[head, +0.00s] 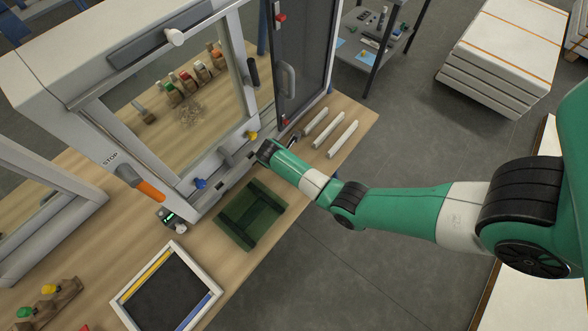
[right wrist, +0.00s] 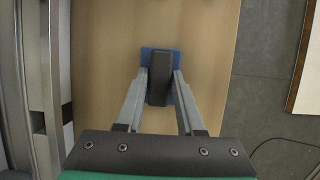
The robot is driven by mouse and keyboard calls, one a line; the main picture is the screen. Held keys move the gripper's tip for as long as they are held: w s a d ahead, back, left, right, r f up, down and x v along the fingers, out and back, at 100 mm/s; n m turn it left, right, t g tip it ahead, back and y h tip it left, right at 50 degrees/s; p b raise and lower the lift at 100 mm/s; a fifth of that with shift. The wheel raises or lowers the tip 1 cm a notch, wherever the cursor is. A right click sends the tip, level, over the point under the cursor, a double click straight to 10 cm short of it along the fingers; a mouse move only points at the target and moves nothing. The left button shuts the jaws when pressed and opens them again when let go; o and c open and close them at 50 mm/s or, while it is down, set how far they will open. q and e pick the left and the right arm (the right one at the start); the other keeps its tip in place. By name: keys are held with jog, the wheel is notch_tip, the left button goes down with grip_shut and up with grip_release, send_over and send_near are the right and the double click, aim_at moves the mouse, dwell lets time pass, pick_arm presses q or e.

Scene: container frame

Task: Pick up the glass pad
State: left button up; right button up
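The glass pad (right wrist: 160,80), a blue plate with a dark upright handle, lies on the wooden table in the right wrist view. My right gripper (right wrist: 160,76) is above it, with one grey finger on each side of the handle. The fingers look apart, with a narrow gap showing on the right side; contact on the left is unclear. In the head view my right gripper (head: 268,152) is beside the machine's front, and the pad is mostly hidden there. My left gripper is not in view.
Three pale bars (head: 328,130) lie right of the gripper. A green tray (head: 250,214) and a framed black tray (head: 166,294) are nearer on the table (head: 215,248). The white machine (head: 130,170), with its dark door (head: 303,60) open, stands close on the left.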

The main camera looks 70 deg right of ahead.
grip_shut()
jog(key=shift+r, duration=0.15)
jog(key=shift+r, duration=0.25)
jog(key=r+p, duration=0.3)
jog(key=r, duration=0.1)
jog(key=shift+s+a+r, duration=0.1)
jog(key=shift+s+a, duration=0.2)
jog(key=shift+a, duration=0.05)
jog(key=s+a+r+p, duration=0.7)
jog(key=s+a+r, duration=0.1)
jog(key=s+a, duration=0.15)
notch_tip(320, 180, up, 17)
jog(key=p, duration=1.6)
jog(key=shift+w+a, duration=0.15)
jog(key=shift+w, duration=0.25)
